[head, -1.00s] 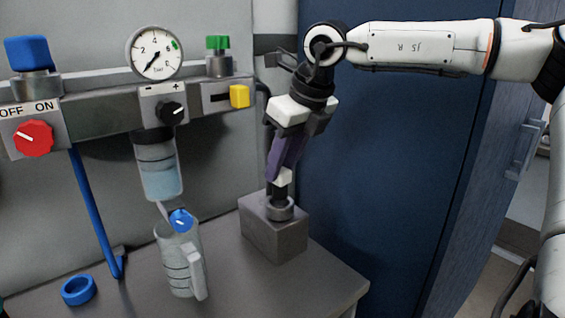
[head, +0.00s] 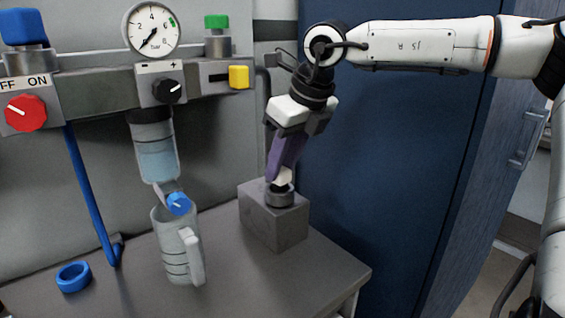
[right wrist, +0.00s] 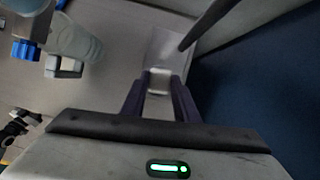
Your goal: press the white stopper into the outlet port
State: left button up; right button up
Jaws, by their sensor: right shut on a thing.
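The white stopper (head: 283,176) is between the fingers of my right gripper (head: 281,172), which is shut on it. Below it, a dark part reaches the round metal collar (head: 280,198) on top of a grey block (head: 273,224). The collar looks like the outlet port. I cannot tell how deep the stopper sits. In the right wrist view, the purple fingers (right wrist: 160,96) close around a pale piece, with the block (right wrist: 168,47) beyond.
A regulator panel with a gauge (head: 151,28), red knob (head: 26,113) and yellow tab (head: 239,77) stands left. A blue ring (head: 73,277) lies at front left. The bench's front right is clear.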

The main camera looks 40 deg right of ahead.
pick_arm(q)
jog(key=shift+f+b, duration=0.6)
jog(key=shift+b, duration=0.05)
pick_arm(e)
jog(key=shift+f, duration=0.45)
dwell(1.3)
jog(key=o, duration=1.2)
pick_arm(q)
jog(key=r, duration=0.2)
jog(key=d+r+p, duration=0.1)
jog(key=shift+w, duration=0.3)
pick_arm(e)
jog(key=v, duration=1)
jog(key=shift+r, duration=0.2)
pick_arm(q)
jog(key=shift+s, duration=0.1)
pick_arm(e)
jog(key=shift+s+f, duration=0.1)
